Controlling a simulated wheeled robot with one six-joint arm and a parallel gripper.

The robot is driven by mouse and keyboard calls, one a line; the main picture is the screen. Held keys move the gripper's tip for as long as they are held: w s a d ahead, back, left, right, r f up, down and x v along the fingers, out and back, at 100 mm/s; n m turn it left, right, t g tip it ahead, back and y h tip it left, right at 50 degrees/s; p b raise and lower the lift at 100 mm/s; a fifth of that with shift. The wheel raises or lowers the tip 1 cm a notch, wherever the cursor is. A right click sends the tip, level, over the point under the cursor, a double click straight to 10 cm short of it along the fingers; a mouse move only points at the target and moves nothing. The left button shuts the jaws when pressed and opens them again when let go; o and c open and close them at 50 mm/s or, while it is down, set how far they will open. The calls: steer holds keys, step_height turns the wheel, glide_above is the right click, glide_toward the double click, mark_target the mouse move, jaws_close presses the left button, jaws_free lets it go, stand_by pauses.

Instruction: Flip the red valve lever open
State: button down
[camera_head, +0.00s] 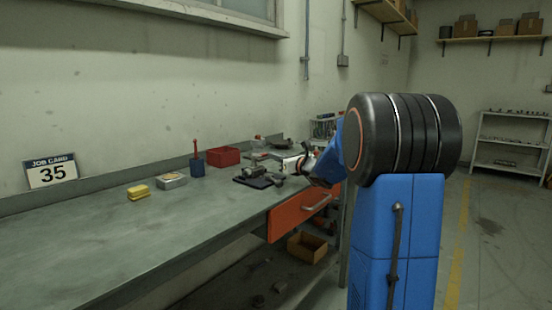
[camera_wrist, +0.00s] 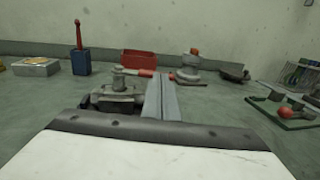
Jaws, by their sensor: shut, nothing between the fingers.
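The valve (camera_wrist: 117,95) is a grey metal body just left of my gripper's fingers in the wrist view. In the head view the valve (camera_head: 252,172) sits on a dark pad on the bench. The red lever (camera_wrist: 131,71) lies roughly level across the valve's top and runs rightward to the fingers, where part of it is hidden. My gripper (camera_wrist: 162,97) is shut and empty, beside the valve. In the head view it is partly hidden by my arm. I cannot tell whether the fingers touch the lever.
Behind stand a blue holder with a red-handled tool (camera_wrist: 80,60), a red bin (camera_wrist: 138,61) and a grey fitting (camera_wrist: 188,68). A board with a red ball (camera_wrist: 285,112) and a test-tube-like rack (camera_wrist: 300,76) are to the right. The bench's left (camera_head: 90,235) is clear.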

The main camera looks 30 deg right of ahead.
steer(key=shift+w+d+n+y, duration=0.3)
steer(key=shift+w+n+y, duration=0.25)
steer(key=shift+y, duration=0.35)
steer(key=shift+w, duration=0.45)
